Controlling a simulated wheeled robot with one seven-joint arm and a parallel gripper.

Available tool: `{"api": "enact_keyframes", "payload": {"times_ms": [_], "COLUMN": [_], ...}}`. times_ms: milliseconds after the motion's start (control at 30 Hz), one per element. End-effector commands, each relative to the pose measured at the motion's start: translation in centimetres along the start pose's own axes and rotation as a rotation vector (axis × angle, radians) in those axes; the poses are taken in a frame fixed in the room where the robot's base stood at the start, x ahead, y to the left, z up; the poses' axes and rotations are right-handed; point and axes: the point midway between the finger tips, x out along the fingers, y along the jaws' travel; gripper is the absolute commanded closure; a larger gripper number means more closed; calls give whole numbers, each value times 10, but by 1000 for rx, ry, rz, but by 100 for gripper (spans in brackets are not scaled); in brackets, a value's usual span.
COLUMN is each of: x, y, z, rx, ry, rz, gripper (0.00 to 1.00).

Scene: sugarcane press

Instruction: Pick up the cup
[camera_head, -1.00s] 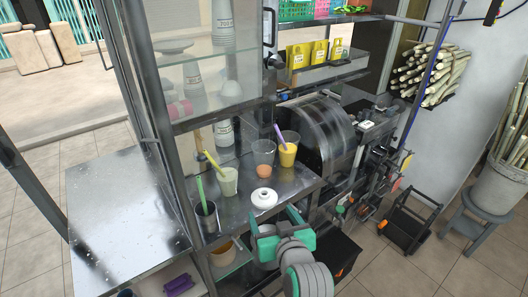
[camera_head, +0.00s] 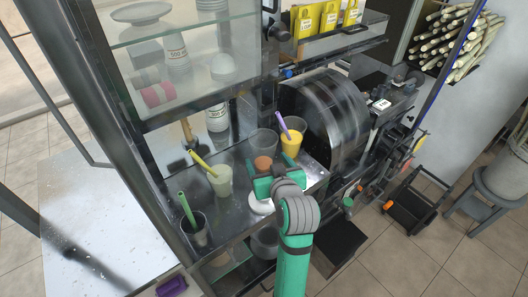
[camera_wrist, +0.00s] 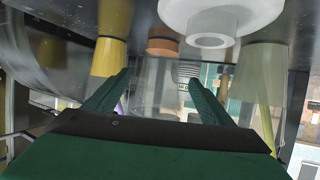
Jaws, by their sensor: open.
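A clear cup (camera_head: 265,139) stands on the metal counter, with an orange-brown part low at its front; I cannot tell if that is its contents or a separate piece. My gripper (camera_head: 264,168) is open just in front of it. In the wrist view the clear cup (camera_wrist: 155,88) shows between my gripper's two green fingers (camera_wrist: 158,80), without visible contact. A yellow-filled cup (camera_head: 291,142) with a purple straw stands to the right. A pale green-filled cup (camera_head: 221,181) with a yellow-green straw stands to the left.
A dark cup (camera_head: 197,231) with a green straw stands at the left. The press drum (camera_head: 327,112) and glass cabinet (camera_head: 185,75) bound the counter.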

Motion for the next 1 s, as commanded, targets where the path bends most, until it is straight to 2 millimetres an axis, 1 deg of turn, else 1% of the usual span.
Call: {"api": "enact_keyframes", "payload": {"times_ms": [167,400,500,600,800,833,867,900,967,1000], "x": [10,42,52,57,57,57,57,57,57,57], "y": [0,2,3,3,3,3,3,3,3,3], "z": [-1,-3,-2,-3,-3,-3,-3,-3,-3,-3], "rx": [0,0,1,1,1,1,1,1,1,1], "ry": [0,0,-1,0,1,1,1,1,1,1], "rz": [-1,0,1,2,2,2,2,2,2,2], "gripper": [24,24,24,24,24,26,34,43,57,67]}}
